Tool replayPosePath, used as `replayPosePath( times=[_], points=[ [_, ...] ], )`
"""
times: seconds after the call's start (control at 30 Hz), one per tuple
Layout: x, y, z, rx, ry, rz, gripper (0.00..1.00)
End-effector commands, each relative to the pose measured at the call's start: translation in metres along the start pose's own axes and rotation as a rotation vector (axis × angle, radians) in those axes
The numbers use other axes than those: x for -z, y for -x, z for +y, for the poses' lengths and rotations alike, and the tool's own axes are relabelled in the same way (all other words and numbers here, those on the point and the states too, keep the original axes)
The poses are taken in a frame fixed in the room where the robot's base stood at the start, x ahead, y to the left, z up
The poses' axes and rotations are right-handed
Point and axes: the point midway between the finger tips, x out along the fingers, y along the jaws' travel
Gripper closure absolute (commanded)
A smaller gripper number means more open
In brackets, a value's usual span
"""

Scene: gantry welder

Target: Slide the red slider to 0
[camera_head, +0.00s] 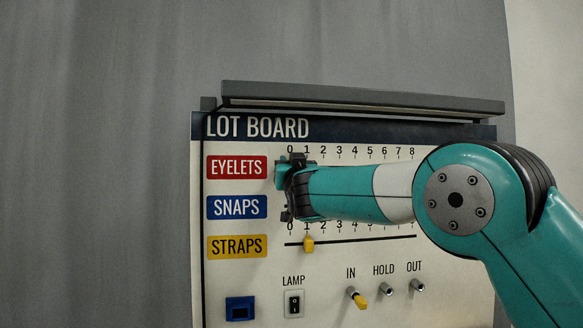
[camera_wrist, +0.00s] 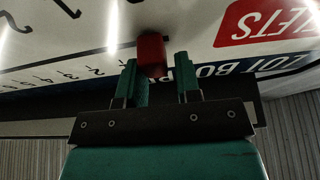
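The red slider (camera_wrist: 151,55) is a small red block on the white board, seen in the wrist view at the ends of my gripper's fingers. My gripper (camera_wrist: 160,75) is open, with the slider between its fingers, close to the left finger and with a gap to the right one. In the head view my gripper (camera_head: 284,174) is at the left end of the EYELETS row, by the 0 and 1 marks. It hides the red slider there, so its exact mark cannot be read. The red EYELETS label (camera_head: 237,167) is just left of my gripper.
The lot board (camera_head: 218,275) also has a blue SNAPS label (camera_head: 237,207), its slider hidden by my arm. The yellow STRAPS slider (camera_head: 308,244) stands near 1. Below are a lamp switch (camera_head: 294,304), a blue socket (camera_head: 240,309) and several pegs. A grey hood (camera_head: 360,98) overhangs the top.

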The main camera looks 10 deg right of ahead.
Motion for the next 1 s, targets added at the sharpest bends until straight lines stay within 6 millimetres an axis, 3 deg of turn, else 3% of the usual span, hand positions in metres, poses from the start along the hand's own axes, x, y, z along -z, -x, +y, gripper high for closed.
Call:
replayPosePath(
  times=[0.07, 0.47, 0.57, 1.0],
  points=[
    [0.000, 0.000, -0.001, 0.001, -0.001, 0.000, 0.51],
    [-0.002, 0.010, 0.000, -0.001, 0.001, 0.000, 0.51],
    [-0.004, 0.027, -0.001, 0.001, 0.000, 0.000, 0.51],
    [-0.005, 0.136, -0.001, 0.003, -0.002, 0.001, 0.51]
  ],
)
